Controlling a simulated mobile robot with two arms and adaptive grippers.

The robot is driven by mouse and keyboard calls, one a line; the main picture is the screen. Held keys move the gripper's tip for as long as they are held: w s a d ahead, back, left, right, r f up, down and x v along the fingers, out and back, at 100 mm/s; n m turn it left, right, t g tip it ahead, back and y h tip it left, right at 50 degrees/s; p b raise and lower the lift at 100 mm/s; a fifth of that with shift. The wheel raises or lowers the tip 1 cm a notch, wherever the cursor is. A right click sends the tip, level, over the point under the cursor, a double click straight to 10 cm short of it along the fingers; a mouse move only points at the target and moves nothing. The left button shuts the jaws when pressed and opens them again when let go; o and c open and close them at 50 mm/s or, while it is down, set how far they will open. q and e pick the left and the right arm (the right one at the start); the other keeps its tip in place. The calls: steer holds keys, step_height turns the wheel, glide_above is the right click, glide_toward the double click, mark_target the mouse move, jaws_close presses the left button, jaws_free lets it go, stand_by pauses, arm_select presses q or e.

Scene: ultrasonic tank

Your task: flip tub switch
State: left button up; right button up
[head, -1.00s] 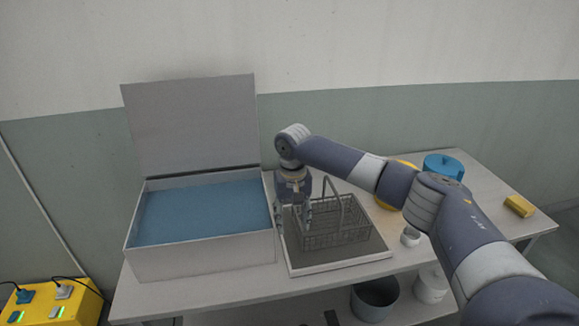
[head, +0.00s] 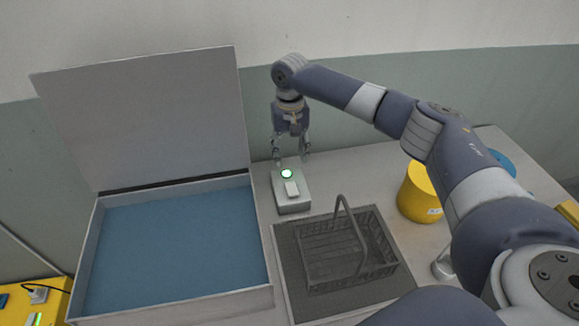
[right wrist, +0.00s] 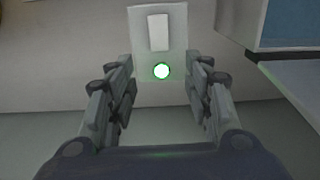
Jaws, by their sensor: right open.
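The tub (head: 180,303) is a white open box with its lid raised and blue liquid inside, at left in the head view. To its right stands a small grey switch box (head: 293,205) with a white rocker switch (head: 291,188) and a lit green lamp (head: 286,174). In the right wrist view the switch box (right wrist: 142,63), rocker (right wrist: 158,32) and green lamp (right wrist: 161,71) lie beyond the fingers. My right gripper (head: 291,158) is open and empty, above the back end of the switch box; its fingers (right wrist: 160,95) are spread apart. My left gripper is not in view.
A grey wire basket (head: 350,262) with a raised handle sits on a tray (head: 283,250) in front of the switch box. A yellow container (head: 418,195) and a blue one (head: 498,163) stand at right. A yellow power box (head: 55,306) is at lower left.

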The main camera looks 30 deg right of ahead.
mark_target(290, 183)
step_height(290, 183, down, 11)
steer(key=shift+r+p, duration=0.2)
steer(key=shift+p, duration=0.7)
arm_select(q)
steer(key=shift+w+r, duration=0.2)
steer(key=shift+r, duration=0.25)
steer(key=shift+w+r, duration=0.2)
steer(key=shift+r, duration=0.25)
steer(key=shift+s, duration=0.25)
arm_select(e)
steer(key=shift+c, duration=0.3)
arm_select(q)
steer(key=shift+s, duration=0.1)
arm_select(e)
steer(key=c, duration=1)
